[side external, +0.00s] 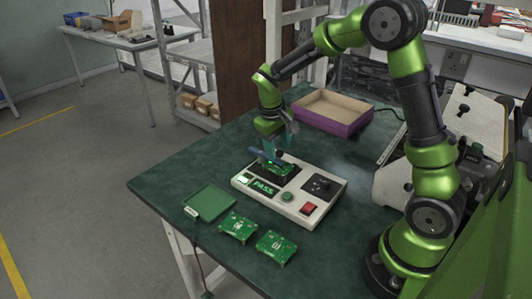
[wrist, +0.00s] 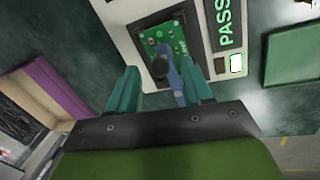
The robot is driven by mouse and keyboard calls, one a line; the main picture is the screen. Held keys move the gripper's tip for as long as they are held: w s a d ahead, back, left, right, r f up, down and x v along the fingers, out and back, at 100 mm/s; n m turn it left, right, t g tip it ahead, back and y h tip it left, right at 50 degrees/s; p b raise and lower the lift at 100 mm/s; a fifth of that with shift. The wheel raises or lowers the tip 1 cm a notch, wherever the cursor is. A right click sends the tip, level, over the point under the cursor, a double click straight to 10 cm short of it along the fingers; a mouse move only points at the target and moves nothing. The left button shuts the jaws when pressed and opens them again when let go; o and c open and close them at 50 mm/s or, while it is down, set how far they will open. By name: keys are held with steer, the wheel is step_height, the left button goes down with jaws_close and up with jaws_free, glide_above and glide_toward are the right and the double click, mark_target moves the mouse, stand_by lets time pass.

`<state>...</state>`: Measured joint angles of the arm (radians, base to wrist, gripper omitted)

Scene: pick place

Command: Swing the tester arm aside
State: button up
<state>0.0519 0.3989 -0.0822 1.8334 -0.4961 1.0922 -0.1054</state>
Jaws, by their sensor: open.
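The white tester (side external: 300,205) stands on the green table and its display (side external: 263,188) reads PASS. A green circuit board (side external: 283,173) lies in the tester; it also shows in the wrist view (wrist: 177,32). The tester arm (wrist: 174,84) is blue with a dark round knob and reaches over the board. My gripper (wrist: 160,70) is open, with its teal fingers on either side of the tester arm. I cannot tell whether either finger touches it. In the side view my gripper (side external: 280,146) is low over the tester's far end, partly hiding the arm.
Two loose green boards (side external: 238,227) (side external: 275,247) lie in front of the tester. A flat green tray (side external: 208,203) lies to their left. A purple-sided open box (side external: 335,113) stands behind the tester. The tester's face also has a red switch (side external: 309,209) and a black knob.

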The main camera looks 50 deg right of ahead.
steer(key=shift+d+f, duration=0.1)
steer(key=shift+f, duration=0.35)
jaws_close()
